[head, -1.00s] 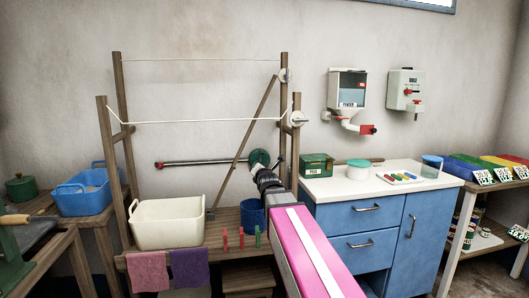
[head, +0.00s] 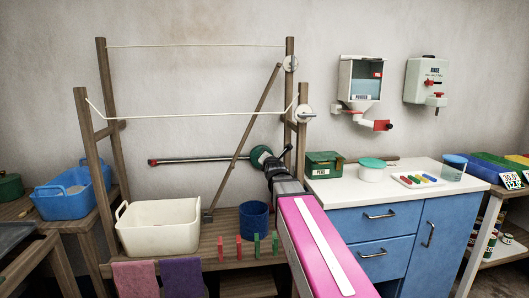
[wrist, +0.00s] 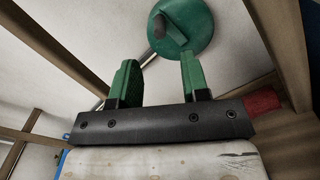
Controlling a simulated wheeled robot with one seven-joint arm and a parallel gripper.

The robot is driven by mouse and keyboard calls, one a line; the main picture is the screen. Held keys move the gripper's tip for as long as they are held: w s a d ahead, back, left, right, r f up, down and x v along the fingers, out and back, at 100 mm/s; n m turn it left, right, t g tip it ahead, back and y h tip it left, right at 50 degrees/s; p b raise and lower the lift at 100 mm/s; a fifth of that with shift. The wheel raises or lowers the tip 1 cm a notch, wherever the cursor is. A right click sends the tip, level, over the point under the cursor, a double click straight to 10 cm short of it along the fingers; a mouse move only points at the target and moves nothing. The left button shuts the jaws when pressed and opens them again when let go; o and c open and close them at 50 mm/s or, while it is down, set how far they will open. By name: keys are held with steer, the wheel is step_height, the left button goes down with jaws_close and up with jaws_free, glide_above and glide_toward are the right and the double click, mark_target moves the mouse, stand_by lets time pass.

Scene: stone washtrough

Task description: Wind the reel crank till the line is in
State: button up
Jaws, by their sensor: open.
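A green disc (head: 261,157) sits at the right end of a dark wall bar, between the posts of the wooden line frame. In the wrist view the disc (wrist: 190,28) carries a dark knob (wrist: 158,26) near its rim, which looks like the reel crank. Two pale lines, an upper one (head: 190,45) and a lower one (head: 190,114), stretch across the frame, with white wheels at its right side. My gripper (wrist: 158,72) is open and empty. Its green fingers point toward the disc, and the knob shows beyond the gap, apart from them. My arm hides part of the frame's right side.
A wooden brace (head: 243,138) slants up just left of the disc, and a post (head: 302,145) stands close on the right. A cream tub (head: 160,228), a blue bucket (head: 254,220) and several pegs are on the bench below. A blue cabinet (head: 385,240) stands at right.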

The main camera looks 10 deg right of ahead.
steer(key=w, duration=0.9)
steer(key=shift+w, duration=0.15)
jaws_close()
